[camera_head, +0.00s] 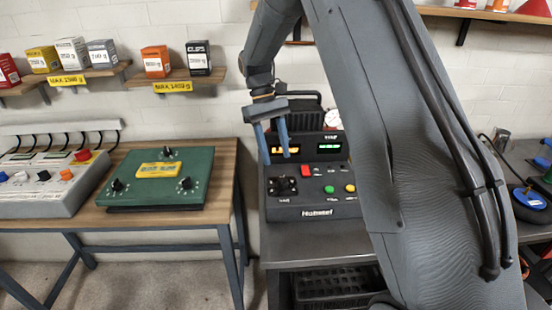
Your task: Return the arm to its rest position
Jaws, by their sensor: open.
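My gripper (276,140) points downward with its two blue-grey fingers apart and nothing between them. It hangs in front of the black control console (312,190), near the console's display panel; whether it touches the console I cannot tell. My arm comes down from the top of the picture and fills much of the right half, hiding part of the console's right side and the bench behind it. The console has a red button, a yellow button, a green button and a dark knob cluster at its left.
A wooden table (218,209) at left bears a green panel (154,193) and a grey control box (45,185). Small boxes stand on wall shelves (176,76) at upper left. A dark bench (305,249) carries the console. A blue round item (529,198) lies at far right.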

